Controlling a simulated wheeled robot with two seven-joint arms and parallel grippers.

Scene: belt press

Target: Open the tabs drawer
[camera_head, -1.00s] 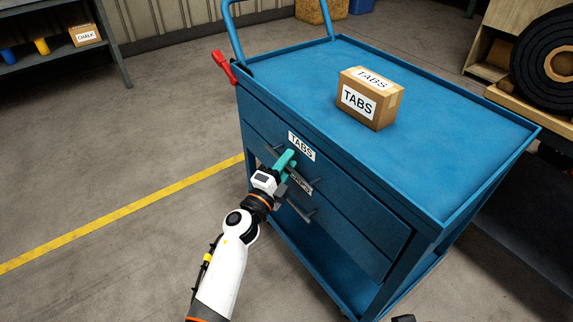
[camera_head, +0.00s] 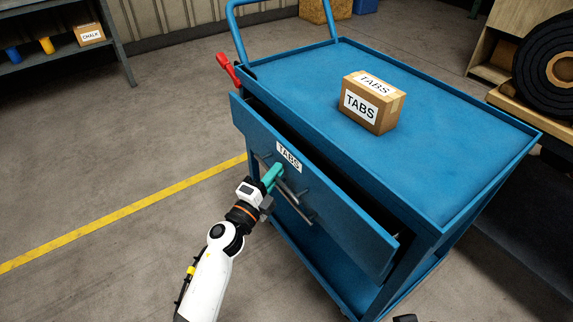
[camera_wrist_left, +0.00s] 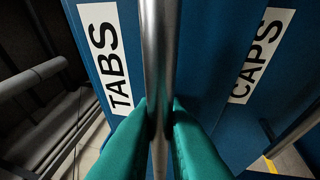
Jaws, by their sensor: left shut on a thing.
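The tabs drawer (camera_head: 345,212) is the upper drawer of the blue cart, with a white TABS label (camera_head: 289,157) on its front. It stands partly out, with a dark gap behind its front; its contents are hidden. My left gripper (camera_head: 275,176) has teal fingers shut on the drawer's grey bar handle (camera_head: 291,191). In the left wrist view the fingers (camera_wrist_left: 158,118) press on both sides of the metal bar (camera_wrist_left: 160,50), beside the TABS label (camera_wrist_left: 105,55). My right gripper cannot be made out.
A cardboard TABS box (camera_head: 371,103) sits on the blue cart's top (camera_head: 290,85). A red lever (camera_head: 227,69) is at the cart's corner. Open floor (camera_head: 110,150) with a yellow line lies to the left.

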